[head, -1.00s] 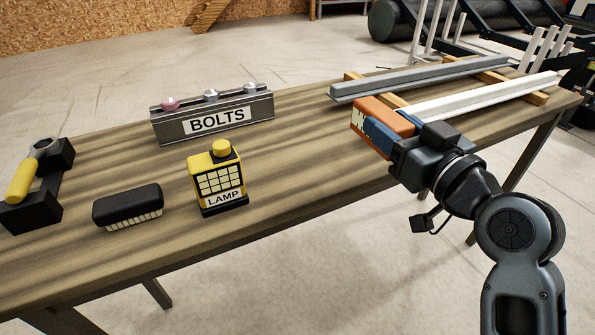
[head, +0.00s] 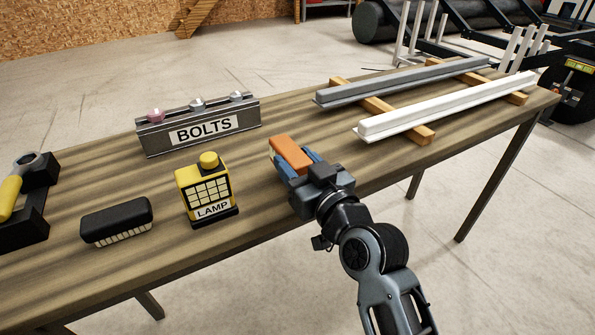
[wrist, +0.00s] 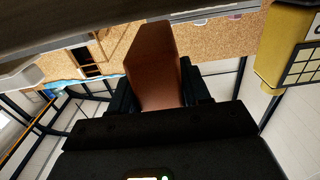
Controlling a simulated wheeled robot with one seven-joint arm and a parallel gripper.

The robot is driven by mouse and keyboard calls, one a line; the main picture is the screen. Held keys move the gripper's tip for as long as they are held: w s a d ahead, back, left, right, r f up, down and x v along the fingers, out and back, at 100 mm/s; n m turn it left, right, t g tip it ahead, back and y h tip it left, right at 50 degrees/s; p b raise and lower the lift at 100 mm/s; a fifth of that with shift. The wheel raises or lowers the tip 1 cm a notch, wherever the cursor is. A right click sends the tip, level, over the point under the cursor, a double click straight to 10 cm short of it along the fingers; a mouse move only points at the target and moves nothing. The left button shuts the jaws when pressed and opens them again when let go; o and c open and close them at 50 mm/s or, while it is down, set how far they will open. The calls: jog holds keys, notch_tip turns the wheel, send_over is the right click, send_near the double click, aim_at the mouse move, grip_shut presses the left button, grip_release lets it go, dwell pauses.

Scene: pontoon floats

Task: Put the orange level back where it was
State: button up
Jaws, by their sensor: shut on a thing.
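The orange level (head: 291,154) is a small orange block with a pale end face. My gripper (head: 297,165) is shut on it, with a blue finger on each side. In the head view it is over the front part of the table, right of the yellow lamp and left of the white rail. I cannot tell whether the level touches the table. In the wrist view the level (wrist: 155,68) stands between the dark fingers of my gripper (wrist: 160,95), with the yellow lamp at the upper right.
The yellow lamp (head: 204,190) stands left of my gripper. A grey bolts rack (head: 165,142) is behind it. A black brush (head: 116,220) lies farther left. White (head: 450,105) and grey (head: 400,83) rails rest on wooden strips at right. Bare tabletop (head: 262,195) lies between lamp and gripper.

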jog(key=shift+f, duration=1.05)
jog(key=shift+f+b, duration=0.2)
jog(key=shift+b, duration=0.15)
jog(key=o, duration=1.3)
jog(key=shift+c, duration=0.2)
jog(key=shift+r, duration=0.15)
jog(key=b+v, duration=0.1)
jog(key=v, duration=1.1)
jog(key=shift+b, duration=0.3)
jog(key=shift+d, duration=0.1)
